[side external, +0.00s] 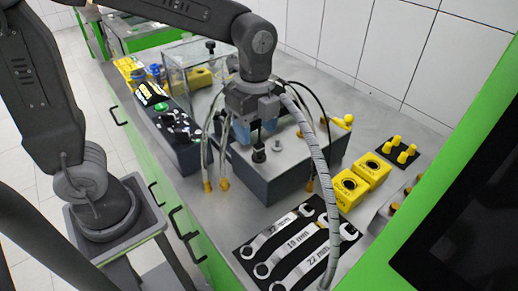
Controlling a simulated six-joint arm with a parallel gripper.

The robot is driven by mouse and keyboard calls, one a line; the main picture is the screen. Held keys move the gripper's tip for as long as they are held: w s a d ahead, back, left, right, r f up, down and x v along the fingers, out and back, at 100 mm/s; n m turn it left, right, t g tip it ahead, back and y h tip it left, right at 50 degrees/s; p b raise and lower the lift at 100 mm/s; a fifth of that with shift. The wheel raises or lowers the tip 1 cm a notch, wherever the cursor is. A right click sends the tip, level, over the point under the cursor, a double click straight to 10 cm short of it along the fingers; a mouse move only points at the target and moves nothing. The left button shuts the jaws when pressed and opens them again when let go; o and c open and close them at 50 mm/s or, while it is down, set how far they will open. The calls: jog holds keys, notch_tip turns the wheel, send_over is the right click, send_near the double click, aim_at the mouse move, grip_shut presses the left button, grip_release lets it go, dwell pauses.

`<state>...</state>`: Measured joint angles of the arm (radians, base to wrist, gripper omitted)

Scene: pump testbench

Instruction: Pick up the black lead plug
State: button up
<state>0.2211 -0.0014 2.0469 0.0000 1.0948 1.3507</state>
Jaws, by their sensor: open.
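My gripper (257,132) points down over the dark grey pump block (290,178) in the middle of the bench. Its jaws look small and partly dark, with a small black piece (259,154) right below or between them. I cannot tell whether that piece touches the jaws or is the black lead plug. Several grey hoses (225,150) with brass ends hang to the left of the gripper. I cannot make out a black lead plug for certain elsewhere.
A thick grey hose (318,150) arches down in front to the right. Wrenches (290,250) lie in a black tray at the front. Yellow blocks (349,188) stand to the right. A black control box (178,135) and a clear case (195,68) stand to the left.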

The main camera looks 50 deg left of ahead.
aim_at(258, 143)
jog(key=shift+w+d+f, duration=0.1)
jog(key=shift+w+f, duration=0.05)
jog(key=shift+f, duration=2.2)
grip_shut()
jog(key=shift+r, duration=0.1)
